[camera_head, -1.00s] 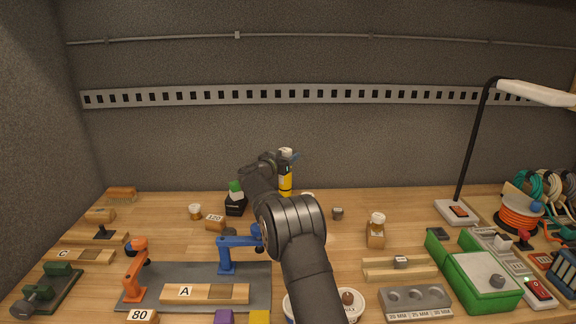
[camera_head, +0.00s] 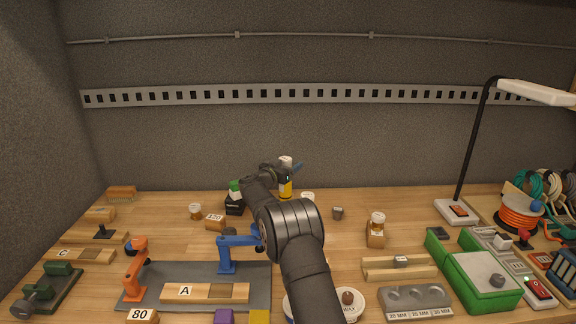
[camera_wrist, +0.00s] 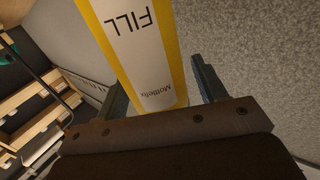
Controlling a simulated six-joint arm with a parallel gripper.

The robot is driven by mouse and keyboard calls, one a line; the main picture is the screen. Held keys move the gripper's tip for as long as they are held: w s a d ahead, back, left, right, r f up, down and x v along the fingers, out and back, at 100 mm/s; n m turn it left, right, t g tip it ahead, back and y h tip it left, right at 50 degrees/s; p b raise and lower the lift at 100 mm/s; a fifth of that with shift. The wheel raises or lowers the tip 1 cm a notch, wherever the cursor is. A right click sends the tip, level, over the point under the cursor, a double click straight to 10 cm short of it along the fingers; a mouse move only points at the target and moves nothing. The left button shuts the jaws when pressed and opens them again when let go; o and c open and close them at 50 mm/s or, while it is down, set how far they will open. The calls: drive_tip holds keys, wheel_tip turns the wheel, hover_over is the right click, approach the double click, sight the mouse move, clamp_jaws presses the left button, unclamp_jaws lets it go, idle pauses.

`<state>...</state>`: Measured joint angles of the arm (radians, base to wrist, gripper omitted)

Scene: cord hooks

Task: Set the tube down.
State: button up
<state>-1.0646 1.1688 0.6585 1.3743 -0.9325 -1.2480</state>
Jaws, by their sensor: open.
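The tube (camera_head: 286,187) is yellow with a white label and a pale cap, and stands upright at the back of the bench. Its foot appears to be at the bench top. In the wrist view the tube (camera_wrist: 142,45) shows large, with "FILL" on its label. My gripper (camera_wrist: 165,85) is open, with one finger on each side of the tube. A gap shows between the tube and the right finger; the left finger is close to its edge. In the head view my gripper (camera_head: 287,171) is at the tube's upper part and hides some of it.
A small white-topped jar (camera_head: 308,197) is just right of the tube. A grey nut-like piece (camera_head: 338,213) lies farther right.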

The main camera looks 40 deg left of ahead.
drive_tip(key=shift+s+r, duration=0.1)
drive_tip(key=shift+r, duration=0.1)
drive_tip(key=s+d, duration=0.2)
drive_tip(key=s, duration=0.9)
drive_tip(key=shift+s, duration=0.35)
drive_tip(key=w, duration=0.4)
drive_tip(key=w+a, duration=0.1)
drive_tip(key=w, duration=0.3)
drive_tip(key=w+a, duration=0.1)
drive_tip(key=w, duration=0.3)
drive_tip(key=shift+f, duration=0.1)
drive_tip(key=shift+r, duration=1.7)
drive_tip(key=shift+f, duration=0.1)
